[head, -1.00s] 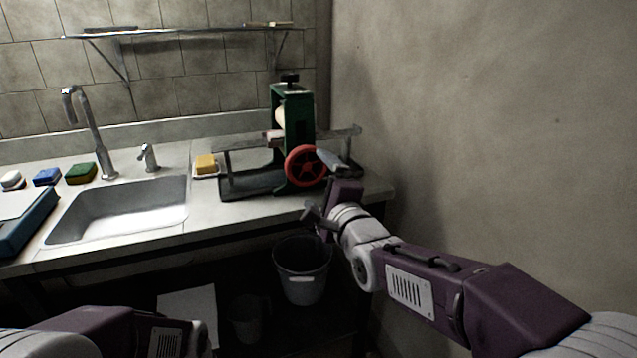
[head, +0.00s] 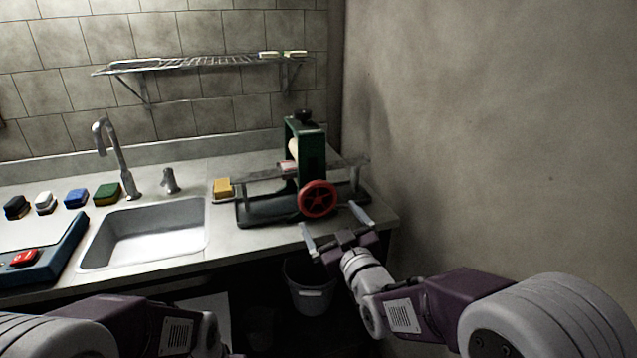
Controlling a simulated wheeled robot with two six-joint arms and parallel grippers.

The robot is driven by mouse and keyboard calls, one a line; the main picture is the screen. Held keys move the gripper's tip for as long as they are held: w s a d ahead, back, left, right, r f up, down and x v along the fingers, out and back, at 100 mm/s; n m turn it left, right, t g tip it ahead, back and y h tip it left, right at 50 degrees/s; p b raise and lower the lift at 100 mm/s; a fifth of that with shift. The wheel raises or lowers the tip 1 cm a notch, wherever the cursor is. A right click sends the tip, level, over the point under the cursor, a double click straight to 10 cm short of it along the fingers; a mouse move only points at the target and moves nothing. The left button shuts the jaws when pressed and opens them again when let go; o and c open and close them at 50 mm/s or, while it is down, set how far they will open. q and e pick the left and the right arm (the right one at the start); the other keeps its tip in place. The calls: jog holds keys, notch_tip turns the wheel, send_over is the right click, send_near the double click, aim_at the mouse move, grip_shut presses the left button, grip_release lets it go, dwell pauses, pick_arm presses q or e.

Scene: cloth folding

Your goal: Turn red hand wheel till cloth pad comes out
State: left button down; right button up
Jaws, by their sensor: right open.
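The red hand wheel (head: 318,199) is on the front of a green wringer (head: 304,143) at the right end of the counter. A pale roller and a small pinkish piece (head: 288,168), perhaps the cloth pad, show at the wringer's left side; I cannot tell how far it is in the rollers. My right gripper (head: 336,224) is open and empty, just in front of and below the wheel, its two fingers spread left and right, apart from the wheel. My left arm shows at the bottom left, but its gripper is out of the picture.
A sink (head: 150,232) with a tap (head: 115,160) lies left of the wringer. A yellow sponge (head: 222,187) sits on a dish beside it. Several coloured sponges and a blue device (head: 45,255) are farther left. A bucket (head: 310,290) stands under the counter. A wall rises at right.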

aim_at(319, 202)
jog(key=x, duration=0.9)
jog(key=shift+w+f+b, duration=0.1)
jog(key=shift+f+b, duration=0.05)
jog(key=shift+b, duration=0.15)
jog(key=c, duration=1)
jog(key=shift+c, duration=0.2)
jog(key=shift+m, duration=0.3)
